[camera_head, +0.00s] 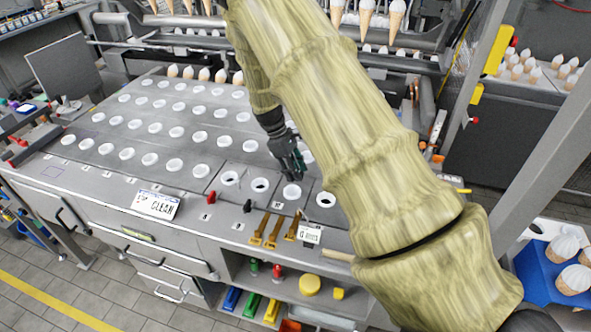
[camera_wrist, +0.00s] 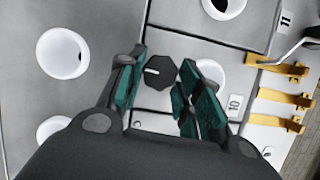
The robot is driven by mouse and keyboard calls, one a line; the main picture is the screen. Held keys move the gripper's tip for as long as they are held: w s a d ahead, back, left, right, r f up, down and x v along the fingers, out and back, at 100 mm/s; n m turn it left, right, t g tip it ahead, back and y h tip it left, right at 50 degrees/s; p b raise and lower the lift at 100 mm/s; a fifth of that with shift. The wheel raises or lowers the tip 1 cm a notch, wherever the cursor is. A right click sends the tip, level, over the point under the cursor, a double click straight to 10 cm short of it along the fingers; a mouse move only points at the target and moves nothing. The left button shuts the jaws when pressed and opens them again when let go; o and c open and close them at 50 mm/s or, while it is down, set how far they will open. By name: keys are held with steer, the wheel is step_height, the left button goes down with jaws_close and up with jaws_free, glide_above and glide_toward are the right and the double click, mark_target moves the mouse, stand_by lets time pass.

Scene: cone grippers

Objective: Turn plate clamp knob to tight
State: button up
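A black eight-sided knob (camera_wrist: 159,72) with a white pointer line sits on the grey plate surface in the wrist view. Its line points to the left of the picture. My gripper (camera_wrist: 162,92) is open, with one teal finger pad on the left of the knob and one on the right. Gaps show between the pads and the knob. In the head view my gripper (camera_head: 298,168) hangs low over the front part of the plate. I cannot pick out this same knob with certainty in the head view.
White cups (camera_wrist: 62,52) are set in the plate around the knob. Yellow brackets (camera_wrist: 284,97) and a label reading 10 (camera_wrist: 235,102) lie to the right. In the head view, a black knob (camera_head: 247,206) and a "CLEAN" sign (camera_head: 156,204) are along the front edge.

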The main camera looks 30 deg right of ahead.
steer(key=shift+w, duration=0.1)
steer(key=m, duration=0.1)
steer(key=m+y, duration=0.1)
steer(key=m, duration=0.2)
steer(key=shift+w+d+g, duration=0.1)
steer(key=shift+d+g, duration=0.15)
steer(key=shift+g, duration=0.05)
steer(key=m+y+b, duration=0.1)
steer(key=m+y, duration=0.1)
steer(key=m, duration=0.2)
steer(key=shift+d+m, duration=0.15)
steer(key=shift+m, duration=0.15)
steer(key=m+y, duration=0.1)
steer(key=m, duration=0.3)
steer(key=shift+d+y, duration=0.2)
steer(key=shift+y, duration=0.2)
steer(key=shift+d+m+t+y, duration=0.1)
steer(key=shift+m+t+y, duration=0.45)
steer(key=shift+m, duration=1.55)
steer(key=o, duration=1)
steer(key=shift+s, duration=0.2)
